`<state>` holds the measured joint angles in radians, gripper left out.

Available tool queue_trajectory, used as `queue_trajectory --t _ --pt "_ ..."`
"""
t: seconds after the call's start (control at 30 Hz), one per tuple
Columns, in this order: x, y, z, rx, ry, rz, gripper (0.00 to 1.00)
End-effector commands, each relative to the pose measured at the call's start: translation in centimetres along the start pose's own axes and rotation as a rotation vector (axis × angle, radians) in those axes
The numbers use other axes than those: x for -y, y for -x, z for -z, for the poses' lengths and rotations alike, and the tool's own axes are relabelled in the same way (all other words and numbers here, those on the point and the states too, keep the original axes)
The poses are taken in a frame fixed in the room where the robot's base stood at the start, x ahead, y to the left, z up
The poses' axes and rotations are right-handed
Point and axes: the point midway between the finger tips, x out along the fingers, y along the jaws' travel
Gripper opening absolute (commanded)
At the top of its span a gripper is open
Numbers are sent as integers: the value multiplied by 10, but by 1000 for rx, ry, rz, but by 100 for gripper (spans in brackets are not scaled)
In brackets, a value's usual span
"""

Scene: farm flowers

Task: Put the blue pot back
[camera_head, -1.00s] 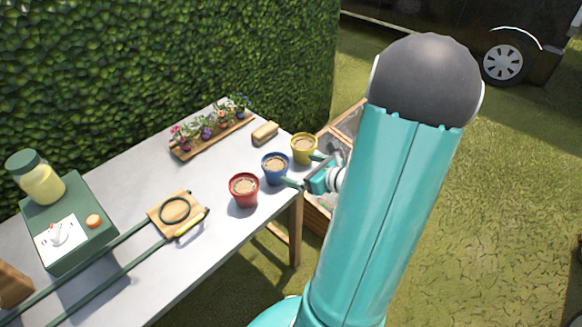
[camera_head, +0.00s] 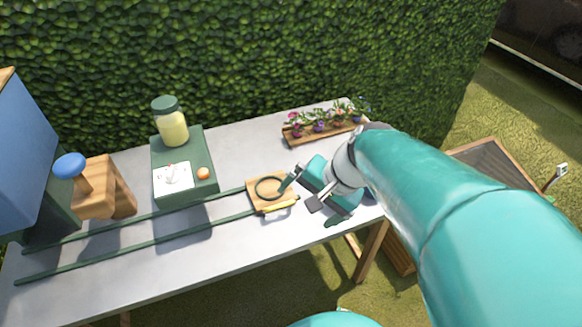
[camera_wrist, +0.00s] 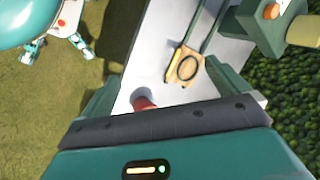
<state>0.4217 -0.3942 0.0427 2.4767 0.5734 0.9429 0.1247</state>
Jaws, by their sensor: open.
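The blue pot is not visible in either current view; my arm covers the part of the table where the pots stood. A red pot (camera_wrist: 145,103) shows partly in the wrist view, just beyond the dark edge of my gripper. My gripper (camera_head: 302,191) is open, above the table beside the wooden board with a dark ring (camera_head: 257,201). I see nothing held between its fingers. That board also shows in the wrist view (camera_wrist: 174,74), ahead of my gripper.
Two green rails (camera_head: 150,240) run along the table (camera_head: 240,265) to the board. A green box (camera_head: 200,188) with a jar (camera_head: 172,125) stands left of it. A flower planter (camera_head: 315,135) sits at the back. A wooden stand (camera_head: 118,185) and hedge border the space.

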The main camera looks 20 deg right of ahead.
Motion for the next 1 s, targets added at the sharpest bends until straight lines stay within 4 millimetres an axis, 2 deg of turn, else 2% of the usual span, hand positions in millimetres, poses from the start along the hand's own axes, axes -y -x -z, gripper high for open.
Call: queue_trajectory --t 0.03,0.1,0.2,0.33,0.5,1.0 --pt "7 9 -13 -34 150 -38 99" --pt "11 21 -26 -83 349 -98 99" --pt "16 40 -39 -161 598 -166 99" --pt "20 58 -47 -242 813 -222 99" --pt "22 66 -49 -280 901 -250 99" --pt "21 66 -48 -278 897 -251 99"
